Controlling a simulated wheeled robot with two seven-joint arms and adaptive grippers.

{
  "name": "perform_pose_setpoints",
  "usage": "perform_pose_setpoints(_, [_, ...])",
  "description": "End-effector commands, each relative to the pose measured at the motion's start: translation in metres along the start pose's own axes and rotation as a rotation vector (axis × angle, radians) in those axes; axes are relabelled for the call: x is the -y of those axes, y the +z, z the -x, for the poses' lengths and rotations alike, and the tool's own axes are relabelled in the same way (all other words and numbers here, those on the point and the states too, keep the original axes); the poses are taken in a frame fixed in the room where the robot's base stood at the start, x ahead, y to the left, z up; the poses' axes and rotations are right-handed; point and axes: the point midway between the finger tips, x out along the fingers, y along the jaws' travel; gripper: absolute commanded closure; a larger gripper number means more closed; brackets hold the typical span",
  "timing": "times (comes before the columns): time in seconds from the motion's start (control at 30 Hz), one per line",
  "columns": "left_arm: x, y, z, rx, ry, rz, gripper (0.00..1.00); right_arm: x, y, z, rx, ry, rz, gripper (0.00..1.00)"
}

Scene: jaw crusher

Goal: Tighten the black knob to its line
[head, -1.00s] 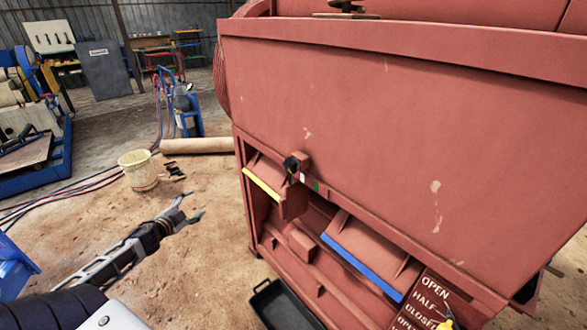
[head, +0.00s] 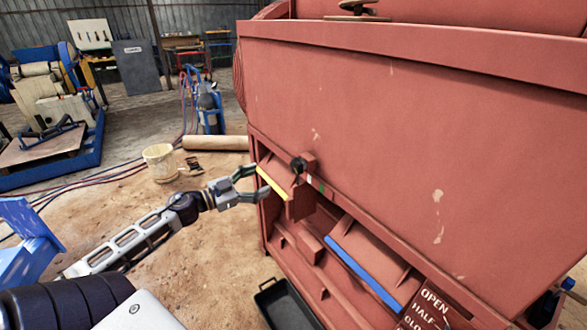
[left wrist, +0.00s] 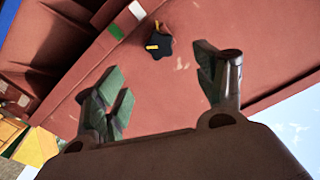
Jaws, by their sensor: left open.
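The black knob (head: 298,165) is on the red crusher's side panel, above the yellow-edged flap. In the left wrist view the knob (left wrist: 158,46) is star-shaped with a yellow mark. A white mark (left wrist: 137,10) and a green mark (left wrist: 115,32) lie on the red strip beside it. The knob's yellow mark is not in line with either. My left gripper (head: 260,181) is open and empty, to the left of the knob and slightly lower. Its fingers frame the knob from a distance in the wrist view, without touching it. My right gripper is out of view.
The yellow-edged flap (head: 273,184) juts out just beside my left fingers. A blue-edged flap (head: 362,272) and a black tray (head: 285,304) are lower right. A bucket (head: 160,163) stands on the open dirt floor at left.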

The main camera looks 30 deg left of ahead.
Motion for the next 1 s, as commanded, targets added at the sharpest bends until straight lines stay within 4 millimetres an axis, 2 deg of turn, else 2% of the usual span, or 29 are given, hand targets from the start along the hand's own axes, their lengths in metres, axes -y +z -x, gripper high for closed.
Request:
perform_pose_setpoints(0.17, [0.0,0.0,0.0,0.0,0.001,0.075,0.29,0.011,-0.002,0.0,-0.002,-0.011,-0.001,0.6])
perform_pose_setpoints(0.67, [0.0,0.0,-0.002,-0.001,0.0,0.083,0.29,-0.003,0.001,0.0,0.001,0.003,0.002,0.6])
perform_pose_setpoints(1.0, [0.0,0.0,-0.017,-0.002,0.001,0.083,0.29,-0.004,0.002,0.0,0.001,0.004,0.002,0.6])
